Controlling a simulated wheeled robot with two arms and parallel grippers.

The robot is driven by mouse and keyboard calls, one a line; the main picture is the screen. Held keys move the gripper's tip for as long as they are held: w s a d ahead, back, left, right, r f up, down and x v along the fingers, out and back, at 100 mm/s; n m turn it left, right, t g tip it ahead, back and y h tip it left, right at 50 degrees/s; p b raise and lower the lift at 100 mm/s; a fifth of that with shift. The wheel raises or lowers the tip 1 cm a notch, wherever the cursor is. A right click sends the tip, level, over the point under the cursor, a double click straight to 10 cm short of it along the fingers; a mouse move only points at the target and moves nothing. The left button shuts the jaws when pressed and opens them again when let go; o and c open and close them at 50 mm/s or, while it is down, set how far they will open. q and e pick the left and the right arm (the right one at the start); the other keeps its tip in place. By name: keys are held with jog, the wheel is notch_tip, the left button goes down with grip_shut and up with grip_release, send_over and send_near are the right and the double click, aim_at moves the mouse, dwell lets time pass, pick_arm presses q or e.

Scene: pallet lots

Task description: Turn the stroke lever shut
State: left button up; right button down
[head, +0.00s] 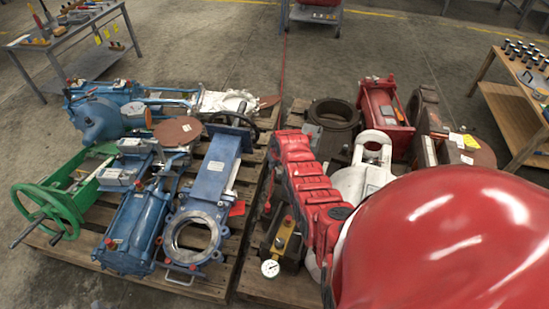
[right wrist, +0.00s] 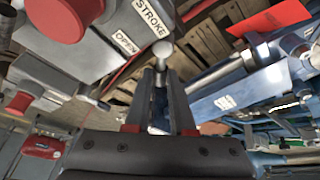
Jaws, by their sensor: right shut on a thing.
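The stroke lever (right wrist: 161,52) shows in the right wrist view as a pale rod with a rounded end. It sits between the two dark fingers of my right gripper (right wrist: 162,78), which is shut on it. A grey housing (right wrist: 95,42) beside it carries a plate (right wrist: 150,17) reading STROKE and a smaller plate (right wrist: 126,42) reading OPEN. A red round cap (right wrist: 65,18) is on the housing. In the head view the lever is too small or hidden to make out. My left gripper is not in view.
Blue valves (head: 205,195) and a green handwheel (head: 45,210) crowd the left pallet. A pressure gauge (head: 270,268) and a white valve body (head: 362,180) are on the right pallet. A red tag (head: 238,208) hangs close by.

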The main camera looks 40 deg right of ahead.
jog(key=c, duration=0.8)
grip_release()
jog(key=shift+o, duration=0.2)
jog(key=shift+r, duration=0.1)
jog(key=shift+p+v, duration=0.55)
jog(key=shift+v, duration=0.45)
jog(key=p+v, duration=0.3)
jog(key=v, duration=1.2)
